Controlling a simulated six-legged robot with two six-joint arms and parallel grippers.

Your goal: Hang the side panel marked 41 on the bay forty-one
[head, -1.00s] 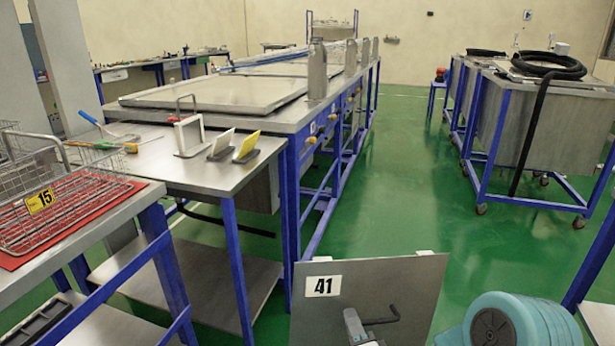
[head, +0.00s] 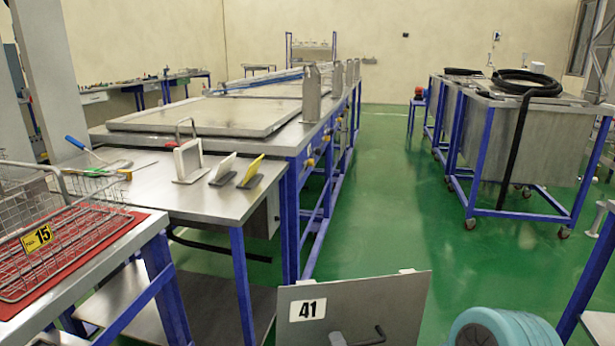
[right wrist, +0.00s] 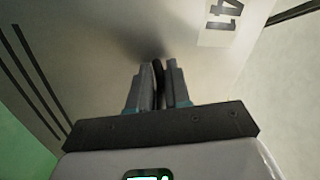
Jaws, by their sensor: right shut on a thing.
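The grey metal side panel (head: 385,300) with a white label reading 41 stands upright and slightly tilted at the bottom middle of the head view. Its lower part is cut off by the frame edge. A dark bent handle shows on its face. My right gripper (head: 337,339) is at the panel's face, mostly below the frame. In the right wrist view the gripper (right wrist: 158,80) is shut on a dark part of the panel (right wrist: 100,45), with the 41 label inverted beside it. My left gripper is not in view. I cannot make out which bay is forty-one.
A long steel bench (head: 225,108) with blue legs runs away on the left. A wire basket (head: 70,225) tagged 15 sits on a nearer table on a red mat (head: 140,222). Steel tanks (head: 530,150) on blue wheeled frames stand right. The green floor (head: 385,205) between is clear.

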